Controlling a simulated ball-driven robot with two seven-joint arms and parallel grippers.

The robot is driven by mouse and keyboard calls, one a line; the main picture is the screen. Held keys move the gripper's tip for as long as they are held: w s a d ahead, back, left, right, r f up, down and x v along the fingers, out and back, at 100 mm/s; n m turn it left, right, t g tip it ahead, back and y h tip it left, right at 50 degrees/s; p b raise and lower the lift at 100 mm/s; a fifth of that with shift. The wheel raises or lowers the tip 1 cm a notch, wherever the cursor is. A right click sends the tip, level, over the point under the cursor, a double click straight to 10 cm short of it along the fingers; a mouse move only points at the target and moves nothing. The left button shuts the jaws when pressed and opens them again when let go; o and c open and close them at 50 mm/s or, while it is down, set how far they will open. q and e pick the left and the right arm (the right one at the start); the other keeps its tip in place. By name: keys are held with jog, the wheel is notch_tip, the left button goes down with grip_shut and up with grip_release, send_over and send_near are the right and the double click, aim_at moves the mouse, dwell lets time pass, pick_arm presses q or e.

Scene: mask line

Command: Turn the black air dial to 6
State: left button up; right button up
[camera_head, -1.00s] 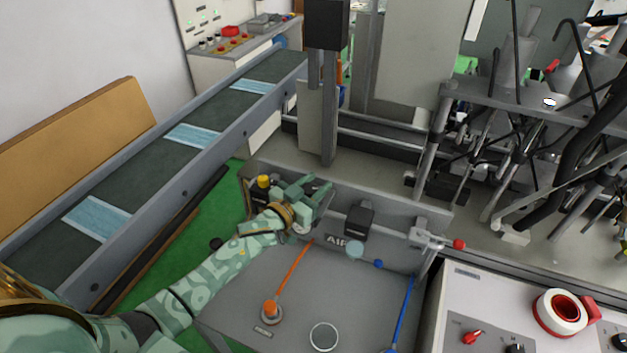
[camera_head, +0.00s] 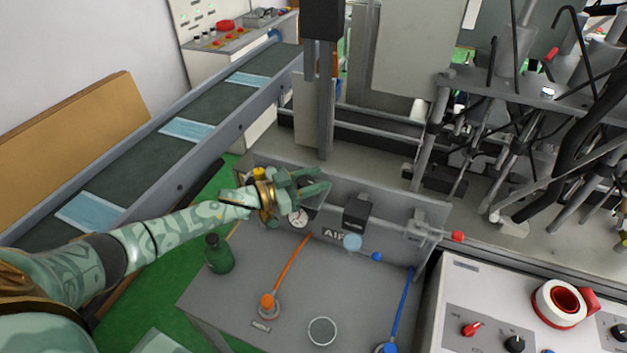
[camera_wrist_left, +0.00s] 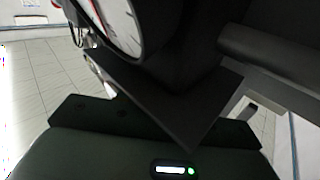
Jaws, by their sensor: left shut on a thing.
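My left gripper (camera_head: 316,182) reaches in from the left to the air panel and is shut on the black air dial. In the head view the dial is hidden by the fingers. In the left wrist view a dark angular part (camera_wrist_left: 170,100), which I take to be the dial or its housing, fills the middle close to the camera. The round white pressure gauge (camera_head: 298,217) sits just below the gripper. It also shows at the top of the left wrist view (camera_wrist_left: 125,22). No number on the dial is readable. My right gripper is not in view.
A black block (camera_head: 356,211) on the panel stands right of the gripper. A red-ended valve (camera_head: 457,237) is farther right. A green bottle (camera_head: 219,254) stands below my left forearm. A conveyor (camera_head: 140,160) with blue masks runs at the left; machinery fills the right.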

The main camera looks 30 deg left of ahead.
pick_arm(q)
jog(key=o, duration=1)
jog(key=v, duration=1.6)
jog(key=shift+s+a+p, duration=0.1)
jog(key=shift+a+p, duration=0.1)
jog(key=shift+p, duration=0.2)
